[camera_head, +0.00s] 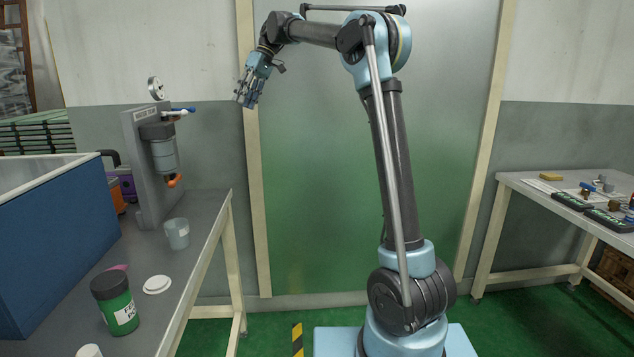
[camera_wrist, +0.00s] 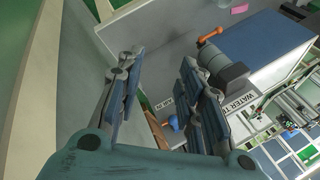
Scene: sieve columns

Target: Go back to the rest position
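My gripper (camera_head: 248,92) hangs at the end of my raised arm, left of the middle in the head view and above the table's right edge. In the wrist view my gripper (camera_wrist: 160,95) shows two fingers well apart with nothing between them. It is open and touches nothing. The grey press-like column stand (camera_head: 145,165) with a gauge on top and an orange tap below stands to the left of and below my gripper. Its dark cylinder and orange tap (camera_wrist: 212,36) show in the wrist view beyond the fingers.
The left table (camera_head: 205,225) holds a blue box (camera_head: 60,240), a green jar with a black lid (camera_head: 116,302), a white lid (camera_head: 157,285) and a clear cup (camera_head: 177,233). A second table (camera_head: 520,185) with small parts stands at the right. Air around my arm is free.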

